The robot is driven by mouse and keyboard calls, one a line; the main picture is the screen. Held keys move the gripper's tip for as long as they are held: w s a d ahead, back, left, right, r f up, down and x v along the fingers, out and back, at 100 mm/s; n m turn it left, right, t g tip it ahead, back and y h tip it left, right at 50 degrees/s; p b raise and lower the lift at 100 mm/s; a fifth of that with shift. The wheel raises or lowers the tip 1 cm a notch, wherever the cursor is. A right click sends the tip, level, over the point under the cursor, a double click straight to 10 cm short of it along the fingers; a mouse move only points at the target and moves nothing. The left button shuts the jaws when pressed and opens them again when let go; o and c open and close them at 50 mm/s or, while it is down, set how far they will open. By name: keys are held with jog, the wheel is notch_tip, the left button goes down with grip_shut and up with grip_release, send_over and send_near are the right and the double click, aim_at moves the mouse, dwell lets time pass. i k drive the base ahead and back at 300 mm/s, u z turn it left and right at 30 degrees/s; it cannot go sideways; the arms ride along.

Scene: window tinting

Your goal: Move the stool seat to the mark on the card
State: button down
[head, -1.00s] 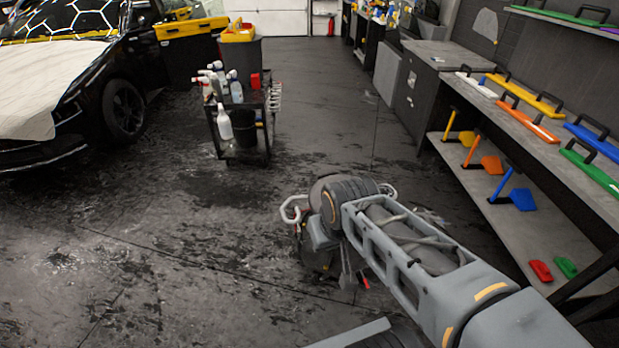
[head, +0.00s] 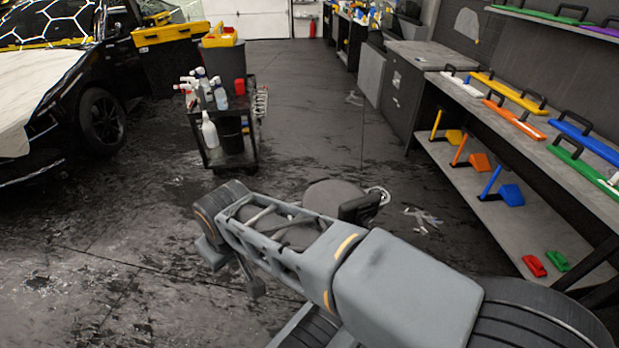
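The stool seat (head: 335,194) is a round dark disc, low over the floor in front of me. My arm crosses in front and covers its near and left parts. A pale metal loop (head: 380,194) and a black block (head: 357,209) show at its right; I cannot tell what the block belongs to. A dark end part hanging below my arm's far joint may be my gripper (head: 252,285). Its fingers are not clear, and I see nothing held. It appears left of and nearer than the seat. I cannot make out the card or its mark.
A trolley (head: 222,158) with spray bottles stands beyond the seat to the left. A black car (head: 100,120) is at far left. A bench (head: 520,215) with coloured tools runs along the right. Pale scraps (head: 422,218) lie on the floor. The left floor is clear.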

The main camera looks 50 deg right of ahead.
aim_at(325, 197)
jog(key=i, duration=2.8)
jog(key=z, duration=1.75)
jog(key=i, duration=2.25)
jog(key=z, duration=1.15)
